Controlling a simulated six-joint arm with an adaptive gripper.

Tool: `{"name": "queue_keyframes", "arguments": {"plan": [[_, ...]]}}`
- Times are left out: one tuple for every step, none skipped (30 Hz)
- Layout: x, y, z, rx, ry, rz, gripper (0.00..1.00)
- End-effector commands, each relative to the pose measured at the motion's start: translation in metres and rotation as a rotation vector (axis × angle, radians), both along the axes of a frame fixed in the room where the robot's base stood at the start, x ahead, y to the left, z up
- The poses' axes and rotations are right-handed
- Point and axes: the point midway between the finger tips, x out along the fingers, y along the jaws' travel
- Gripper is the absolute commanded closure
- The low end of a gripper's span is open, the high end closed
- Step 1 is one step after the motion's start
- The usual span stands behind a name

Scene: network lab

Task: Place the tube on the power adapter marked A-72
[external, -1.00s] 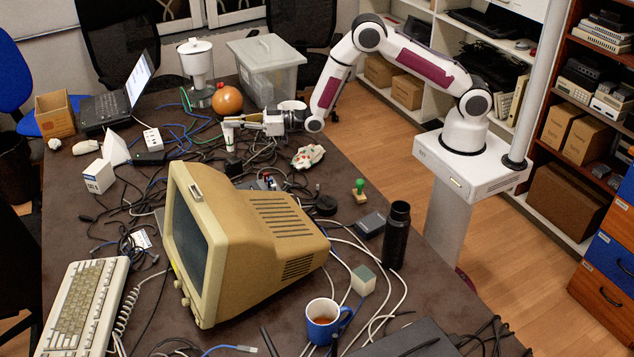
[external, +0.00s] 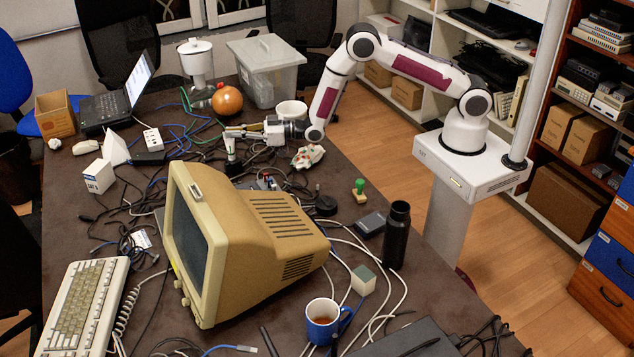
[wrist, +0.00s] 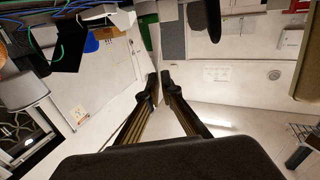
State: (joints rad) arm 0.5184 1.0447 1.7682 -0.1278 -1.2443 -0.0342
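The tube (external: 231,151) is a small pale upright cylinder in the external view. It stands over a small black block (external: 233,168) among the cables, apparently resting on it. This block looks like a power adapter, but any marking on it is too small to read. My gripper (external: 227,132) lies level, pointing left, with its fingertips at the tube's top. The tube's top is partly hidden by the fingers.
Tangled cables cover the table around the block. A beige monitor (external: 250,235) stands in front. A white-and-red crumpled item (external: 307,157) and a white bowl (external: 291,110) lie near my wrist.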

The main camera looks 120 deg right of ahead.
Motion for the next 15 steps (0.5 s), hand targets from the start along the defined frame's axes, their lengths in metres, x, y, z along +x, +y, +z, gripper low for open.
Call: {"name": "queue_keyframes", "arguments": {"plan": [[0.0000, 0.0000, -0.0011, 0.000, 0.000, 0.000, 1.00], [0.0000, 0.0000, -0.0017, 0.000, 0.000, 0.000, 1.00], [0.0001, 0.0000, -0.0023, 0.000, 0.000, 0.000, 1.00], [0.0001, -0.0001, -0.0020, 0.000, 0.000, 0.000, 0.88], [0.0001, -0.0001, -0.0019, 0.000, 0.000, 0.000, 0.80], [0.0000, 0.0000, -0.0019, 0.000, 0.000, 0.000, 0.79], [0.0000, 0.0000, -0.0019, 0.000, 0.000, 0.000, 0.79], [0.0000, 0.0001, -0.0019, 0.000, 0.000, 0.000, 0.79], [0.0000, 0.0000, -0.0020, 0.000, 0.000, 0.000, 0.79], [0.0000, 0.0000, -0.0020, 0.000, 0.000, 0.000, 0.79], [0.0000, 0.0000, -0.0020, 0.000, 0.000, 0.000, 0.79], [0.0000, 0.0000, -0.0020, 0.000, 0.000, 0.000, 0.79], [0.0000, 0.0000, -0.0020, 0.000, 0.000, 0.000, 0.79], [0.0000, 0.0000, -0.0020, 0.000, 0.000, 0.000, 0.79], [0.0000, 0.0001, -0.0019, 0.000, 0.000, 0.000, 0.79]]}}
